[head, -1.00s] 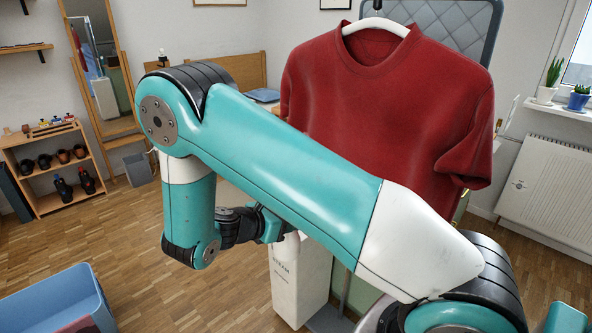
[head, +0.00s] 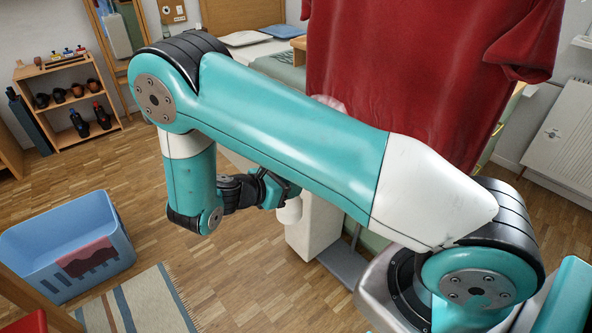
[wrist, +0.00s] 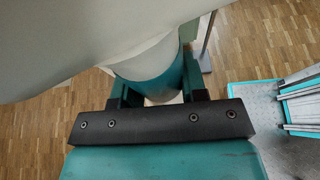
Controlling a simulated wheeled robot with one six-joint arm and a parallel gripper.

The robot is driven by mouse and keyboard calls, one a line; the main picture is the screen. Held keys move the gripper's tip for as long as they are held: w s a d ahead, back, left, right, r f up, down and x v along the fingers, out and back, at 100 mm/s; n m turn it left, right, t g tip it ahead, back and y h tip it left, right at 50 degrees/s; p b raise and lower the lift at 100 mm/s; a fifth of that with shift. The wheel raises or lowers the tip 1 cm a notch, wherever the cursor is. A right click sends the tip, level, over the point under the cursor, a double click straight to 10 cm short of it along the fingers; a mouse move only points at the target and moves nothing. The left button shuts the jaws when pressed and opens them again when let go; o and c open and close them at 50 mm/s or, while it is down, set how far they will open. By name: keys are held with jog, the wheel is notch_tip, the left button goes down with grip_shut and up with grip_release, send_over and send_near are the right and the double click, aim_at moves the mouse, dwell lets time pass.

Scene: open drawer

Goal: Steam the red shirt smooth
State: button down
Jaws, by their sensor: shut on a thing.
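The red shirt (head: 430,70) hangs behind my arm in the head view. Its top and hanger are above the picture, and my arm covers part of its lower left. A small pale, hazy patch (head: 328,103) shows near its lower left edge. My gripper (head: 283,190) is low, to the left of and below the shirt. It is shut on the white steamer head (head: 290,211), which also shows in the wrist view as a round body between the fingers (wrist: 155,70). A large pale shape (wrist: 60,35) fills the upper left there. The white steamer base (head: 314,230) stands just right of my gripper.
A blue basket (head: 70,240) with a red cloth over its side stands at left. A striped rug (head: 140,300) lies beside it. A shoe shelf (head: 70,95) and a bed (head: 270,60) are behind. A radiator (head: 565,135) is at right. Wooden floor is open left of my arm.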

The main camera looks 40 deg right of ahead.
notch_tip(320, 180, down, 2)
jog(key=shift+a+b, duration=0.15)
jog(key=shift+b, duration=0.2)
jog(key=shift+d+r+b, duration=0.1)
jog(key=shift+d+b, duration=0.45)
jog(key=shift+d, duration=1.8)
jog(key=shift+w, duration=0.1)
